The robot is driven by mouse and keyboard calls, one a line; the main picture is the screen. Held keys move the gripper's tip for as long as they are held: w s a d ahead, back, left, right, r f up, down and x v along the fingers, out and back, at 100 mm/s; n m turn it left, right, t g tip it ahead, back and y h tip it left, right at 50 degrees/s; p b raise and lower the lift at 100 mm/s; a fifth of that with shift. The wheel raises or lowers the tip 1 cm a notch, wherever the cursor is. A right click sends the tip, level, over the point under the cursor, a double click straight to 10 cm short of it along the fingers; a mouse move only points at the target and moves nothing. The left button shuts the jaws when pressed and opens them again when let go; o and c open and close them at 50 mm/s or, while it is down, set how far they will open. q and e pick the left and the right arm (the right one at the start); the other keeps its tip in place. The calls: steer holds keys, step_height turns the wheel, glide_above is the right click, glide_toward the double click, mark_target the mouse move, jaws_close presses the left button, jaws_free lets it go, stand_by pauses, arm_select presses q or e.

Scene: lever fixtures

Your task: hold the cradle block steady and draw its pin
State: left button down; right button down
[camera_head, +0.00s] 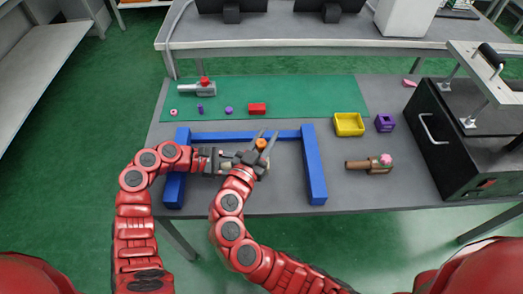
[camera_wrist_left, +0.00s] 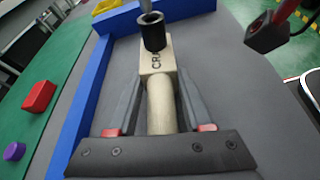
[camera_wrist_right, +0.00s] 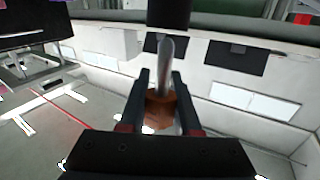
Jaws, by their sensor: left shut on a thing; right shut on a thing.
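The cradle block (camera_wrist_left: 158,62) is beige, with letters on it, a round handle (camera_wrist_left: 161,105) and a black collar (camera_wrist_left: 152,33). My left gripper (camera_head: 226,161) is shut on the handle. In the left wrist view the collar's top is open and dark, with no pin in it. My right gripper (camera_head: 268,135) is shut on the pin's orange knob (camera_head: 261,144), above the block. In the right wrist view, seemingly upside down, the grey pin (camera_wrist_right: 166,65) shows its rounded tip clear, close to a black cylinder (camera_wrist_right: 168,12) that looks like the collar.
A blue frame (camera_head: 315,180) surrounds the block on three sides. A green mat (camera_head: 310,95) behind it holds small parts and a grey fixture (camera_head: 203,89). To the right are a yellow bin (camera_head: 349,124), a purple holder (camera_head: 385,123), a brown fixture (camera_head: 365,164) and a black machine (camera_head: 440,140).

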steer(key=shift+s+r, duration=0.1)
steer(key=shift+r, duration=0.8)
steer(key=shift+r, duration=0.15)
arm_select(q)
steer(key=shift+c, duration=1.2)
jaws_free()
arm_select(e)
steer(key=shift+s+r, duration=0.1)
steer(key=shift+r, duration=0.75)
arm_select(q)
steer(key=shift+a, duration=0.1)
steer(key=v, duration=1.1)
steer(key=shift+a+r, duration=0.2)
steer(key=shift+a, duration=0.15)
steer(key=shift+r, duration=0.1)
arm_select(e)
steer(key=shift+r, duration=0.1)
